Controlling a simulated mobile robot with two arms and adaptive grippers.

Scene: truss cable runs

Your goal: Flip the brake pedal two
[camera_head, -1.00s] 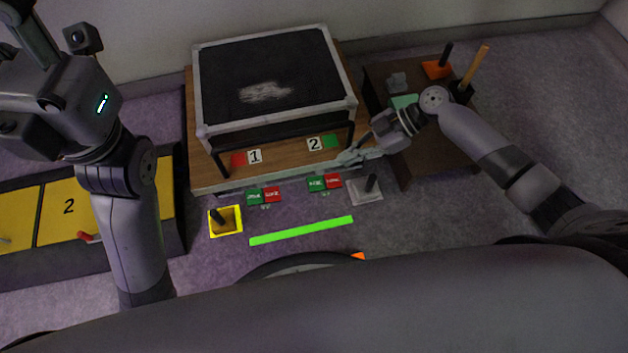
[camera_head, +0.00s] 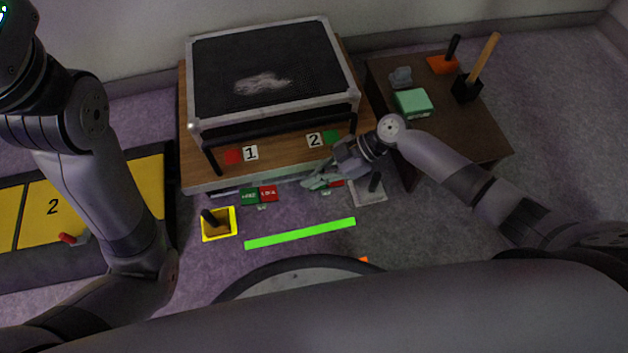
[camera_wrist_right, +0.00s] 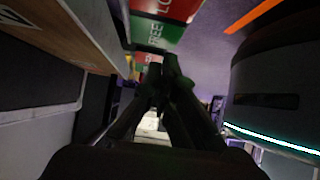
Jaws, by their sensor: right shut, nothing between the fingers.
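The number 2 plate (camera_head: 314,139) is on the wooden platform's front, beside a green disc (camera_head: 331,137). Below it, the second green-and-red label pair is mostly hidden by my right gripper (camera_head: 314,183), with a bit of red showing (camera_head: 337,183). The right gripper is shut and empty at the platform's front edge. In the right wrist view its fingertips (camera_wrist_right: 162,70) are together, just below a green FREE label (camera_wrist_right: 156,32) and a red label (camera_wrist_right: 180,8). I cannot make out the brake pedal itself behind the gripper. My left gripper is outside the picture.
The number 1 plate (camera_head: 250,153) and another label pair (camera_head: 258,195) are to the left. A yellow-edged holder (camera_head: 219,232) and a grey pad (camera_head: 369,197) with a dark post stand on the floor. A green strip (camera_head: 300,233) lies in front. A brown table (camera_head: 440,132) is at right.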

